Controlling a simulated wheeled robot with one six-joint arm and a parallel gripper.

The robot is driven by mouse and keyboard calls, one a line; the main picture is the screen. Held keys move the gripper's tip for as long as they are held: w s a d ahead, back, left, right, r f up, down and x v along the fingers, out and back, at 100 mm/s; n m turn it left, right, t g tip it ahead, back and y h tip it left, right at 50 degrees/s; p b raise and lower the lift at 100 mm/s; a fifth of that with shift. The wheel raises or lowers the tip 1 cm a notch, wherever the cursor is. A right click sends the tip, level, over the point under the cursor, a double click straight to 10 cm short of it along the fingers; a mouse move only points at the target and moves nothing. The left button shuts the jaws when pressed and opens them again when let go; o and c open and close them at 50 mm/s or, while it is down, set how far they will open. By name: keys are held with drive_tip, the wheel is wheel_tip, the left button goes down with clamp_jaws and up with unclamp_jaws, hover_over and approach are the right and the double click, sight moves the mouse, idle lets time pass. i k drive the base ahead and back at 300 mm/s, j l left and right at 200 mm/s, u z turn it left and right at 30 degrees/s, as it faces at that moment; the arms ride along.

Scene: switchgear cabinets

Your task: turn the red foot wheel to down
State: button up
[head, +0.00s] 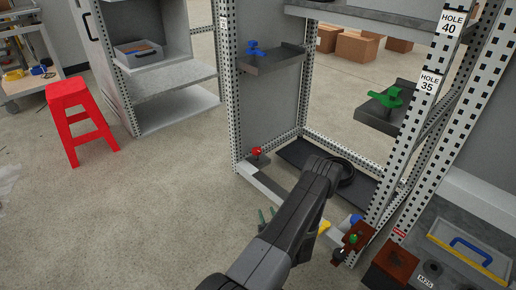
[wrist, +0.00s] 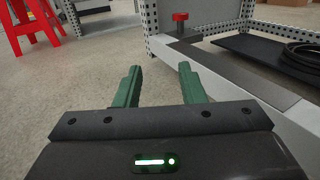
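The red foot wheel (head: 257,151) sits low at the near left corner of the open cabinet frame, on a grey base bar. In the wrist view the red foot wheel (wrist: 180,17) stands on a dark post just inside the corner, beyond and slightly right of my fingers. My gripper (wrist: 160,82) has its two green fingers spread apart with nothing between them. In the head view my gripper (head: 265,214) is low in front of the frame, mostly hidden by my arm. The gripper is apart from the wheel.
The frame's light base rail (wrist: 238,84) runs close by the right finger. A black mat (wrist: 262,46) with a coiled black hose (wrist: 300,54) lies inside the frame. A red stool (head: 79,118) stands at left. The floor between is clear. Blue (head: 254,48) and green (head: 387,97) wheels sit higher.

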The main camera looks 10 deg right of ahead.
sight(256, 152)
drive_tip(key=i+j+z, duration=0.1)
drive_tip(key=i, duration=0.35)
drive_tip(key=i+j+z, duration=0.15)
drive_tip(key=i, duration=0.25)
drive_tip(key=i+j+z, duration=0.1)
drive_tip(key=i, duration=0.35)
drive_tip(key=i+l, duration=0.15)
drive_tip(key=j+u, duration=0.05)
